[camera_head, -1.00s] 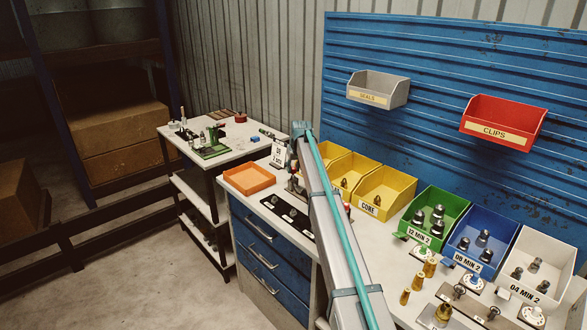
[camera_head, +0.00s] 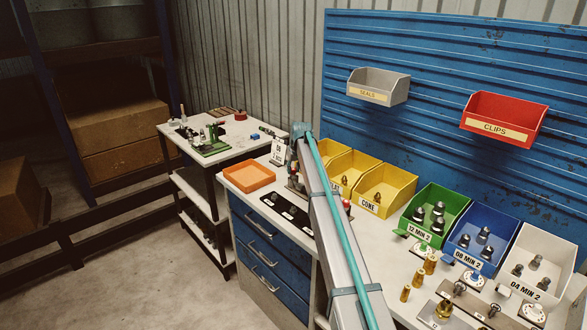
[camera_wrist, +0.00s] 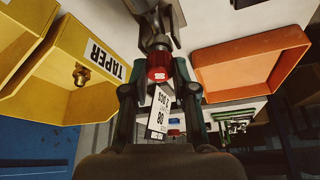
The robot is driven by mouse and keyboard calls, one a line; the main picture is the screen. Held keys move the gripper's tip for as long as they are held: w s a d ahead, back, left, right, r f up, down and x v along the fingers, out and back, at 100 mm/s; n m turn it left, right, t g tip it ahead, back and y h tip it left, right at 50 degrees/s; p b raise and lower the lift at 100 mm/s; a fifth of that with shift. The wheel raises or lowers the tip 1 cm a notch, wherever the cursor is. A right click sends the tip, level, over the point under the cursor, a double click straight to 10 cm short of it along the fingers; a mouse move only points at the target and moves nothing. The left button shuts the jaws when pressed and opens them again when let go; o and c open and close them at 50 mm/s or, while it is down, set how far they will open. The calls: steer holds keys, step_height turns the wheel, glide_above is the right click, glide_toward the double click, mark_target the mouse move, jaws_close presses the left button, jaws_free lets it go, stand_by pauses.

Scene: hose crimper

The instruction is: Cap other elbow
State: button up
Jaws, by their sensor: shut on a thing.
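In the wrist view a red cap (camera_wrist: 158,68) with a white mark sits at the end of a metal fitting (camera_wrist: 155,38). My gripper (camera_wrist: 159,88) has its two dark fingers on either side of the cap and is shut on it. The cap lines up with the fitting and appears to touch it; how far it is seated cannot be told. In the head view my arm hides the gripper and most of the fitting. A small red piece (camera_head: 347,204) shows beside the arm there.
An orange tray (camera_head: 248,176) and a label card (camera_head: 278,152) stand left of the arm. Yellow bins (camera_head: 384,190) stand right of it, then green (camera_head: 431,215), blue (camera_head: 482,243) and white (camera_head: 541,265) bins. Brass fittings (camera_head: 405,293) stand on the bench.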

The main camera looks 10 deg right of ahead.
steer(key=shift+f, duration=0.6)
steer(key=o, duration=0.8)
steer(key=shift+o, duration=0.2)
steer(key=shift+r, duration=0.1)
steer(key=v, duration=1.2)
